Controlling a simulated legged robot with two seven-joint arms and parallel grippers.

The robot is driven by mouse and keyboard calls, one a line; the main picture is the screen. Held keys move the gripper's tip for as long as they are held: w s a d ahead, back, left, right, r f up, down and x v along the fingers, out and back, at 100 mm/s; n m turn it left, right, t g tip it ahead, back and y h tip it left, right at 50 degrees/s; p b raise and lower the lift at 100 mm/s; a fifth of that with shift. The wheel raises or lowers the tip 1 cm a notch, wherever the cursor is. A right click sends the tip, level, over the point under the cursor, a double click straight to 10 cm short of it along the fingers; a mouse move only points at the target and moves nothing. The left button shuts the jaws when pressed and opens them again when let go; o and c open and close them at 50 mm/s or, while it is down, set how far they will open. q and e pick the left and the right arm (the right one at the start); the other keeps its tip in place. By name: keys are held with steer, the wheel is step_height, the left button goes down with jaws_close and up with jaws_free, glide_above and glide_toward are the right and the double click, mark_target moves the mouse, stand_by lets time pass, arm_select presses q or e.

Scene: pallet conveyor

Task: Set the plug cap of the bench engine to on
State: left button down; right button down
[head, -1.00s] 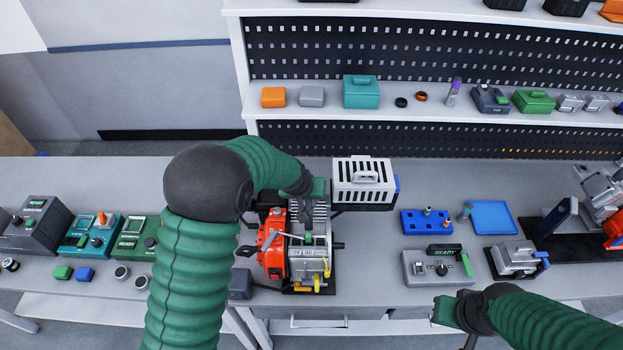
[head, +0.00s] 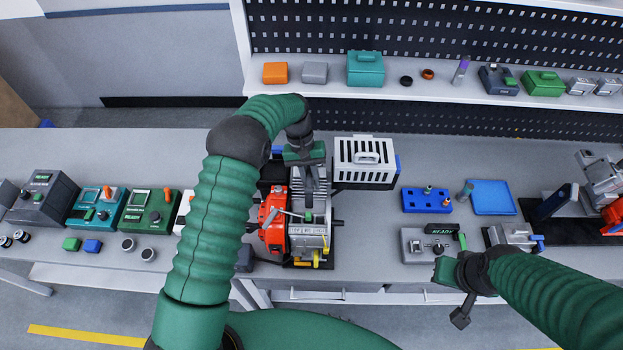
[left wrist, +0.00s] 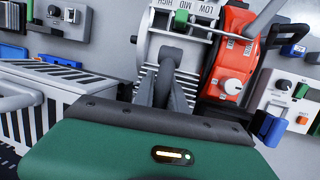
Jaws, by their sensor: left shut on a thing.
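The bench engine (head: 308,238) stands on the bench, with a red housing (head: 273,222) on its left and a finned grey block. My left gripper (head: 309,196) reaches down onto the top of the engine. In the left wrist view its two dark fingers (left wrist: 172,56) come together over the fins. A green knob (left wrist: 181,18) beside LOW, MID and HIGH labels lies just beyond the fingertips. My right gripper (head: 460,310) hangs at the bench's front edge, away from the engine; its opening is unclear.
A white slotted box (head: 364,152) stands close behind and right of the engine. Left are teal and green control boxes (head: 147,213). Right are a blue block (head: 426,207), a blue tray (head: 493,197) and a grey READY box (head: 414,246). A shelf (head: 420,95) runs behind.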

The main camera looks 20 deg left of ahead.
mark_target(309, 170)
arm_select(q)
steer(key=shift+s+f, duration=0.3)
steer(key=shift+f, duration=0.05)
steer(key=c, duration=1.6)
jaws_free()
steer(key=shift+c, duration=0.2)
steer(key=shift+o, duration=1)
steer(key=shift+w, duration=0.15)
steer(key=shift+o, duration=0.4)
steer(key=shift+w, duration=0.15)
steer(key=shift+r, duration=0.2)
steer(key=shift+w+a+r+b, duration=0.1)
steer(key=shift+r+b, duration=0.2)
steer(key=shift+r, duration=0.05)
steer(key=b+v, duration=0.1)
steer(key=v, duration=0.2)
steer(key=b+v, duration=0.1)
steer(key=v, duration=0.1)
steer(key=b+v, duration=0.1)
steer(key=v, duration=0.2)
steer(key=shift+w+a+r, duration=0.1)
steer(key=shift+w+r, duration=0.1)
steer(key=shift+w, duration=0.15)
steer(key=v, duration=0.7)
steer(key=shift+p, duration=0.3)
steer(key=shift+r, duration=0.15)
